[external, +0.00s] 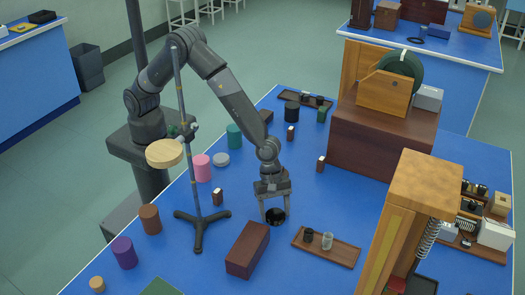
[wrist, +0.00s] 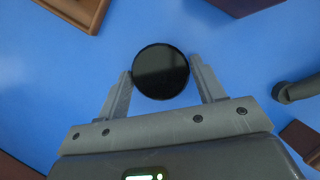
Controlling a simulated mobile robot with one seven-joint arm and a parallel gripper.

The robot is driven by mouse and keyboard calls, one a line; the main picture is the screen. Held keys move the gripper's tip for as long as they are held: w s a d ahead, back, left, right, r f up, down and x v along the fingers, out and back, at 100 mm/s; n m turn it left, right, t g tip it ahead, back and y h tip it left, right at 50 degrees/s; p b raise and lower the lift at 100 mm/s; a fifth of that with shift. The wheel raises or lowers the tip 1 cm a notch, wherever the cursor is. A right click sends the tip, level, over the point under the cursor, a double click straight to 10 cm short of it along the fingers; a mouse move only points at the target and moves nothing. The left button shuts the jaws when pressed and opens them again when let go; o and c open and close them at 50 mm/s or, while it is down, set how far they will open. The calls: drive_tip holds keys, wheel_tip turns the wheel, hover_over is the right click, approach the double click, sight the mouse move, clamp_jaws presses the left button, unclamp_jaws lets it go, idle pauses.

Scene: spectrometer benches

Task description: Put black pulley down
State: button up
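The black pulley (wrist: 161,71) is a dark round disc with its flat face toward the wrist camera. My gripper (wrist: 161,68) has one finger on each side of it, and both fingertips appear to touch its rim. In the external view the pulley (external: 275,216) shows between the downward-pointing fingers of my gripper (external: 276,212), low over the blue bench (external: 235,215). I cannot tell whether its underside touches the bench top.
A dark red-brown box (external: 247,249) stands just left of and in front of the gripper. A wooden tray (external: 340,254) with small items lies to the right. A stand with a tripod foot (external: 200,229) is at the left. Bare bench surrounds the pulley.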

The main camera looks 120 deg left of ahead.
drive_tip(key=o, duration=0.4)
drive_tip(key=shift+c, duration=0.2)
drive_tip(key=v, duration=1.2)
drive_tip(key=s+a+r+m+t, duration=0.1)
drive_tip(key=s+a+r+m, duration=0.1)
drive_tip(key=s+r+m, duration=0.5)
drive_tip(key=s+a+r+m, duration=0.3)
drive_tip(key=s+r+m, duration=0.2)
drive_tip(key=s+r, duration=0.35)
drive_tip(key=s+a+r+m+y, duration=0.1)
drive_tip(key=s+a+m, duration=0.1)
drive_tip(key=s+m, duration=0.5)
drive_tip(key=s+a+r+m+t+y, duration=0.1)
drive_tip(key=s+m, duration=0.7)
drive_tip(key=s, duration=0.8)
drive_tip(key=shift+a+y, duration=0.6)
drive_tip(key=shift+a, duration=0.35)
drive_tip(key=shift+w, duration=0.1)
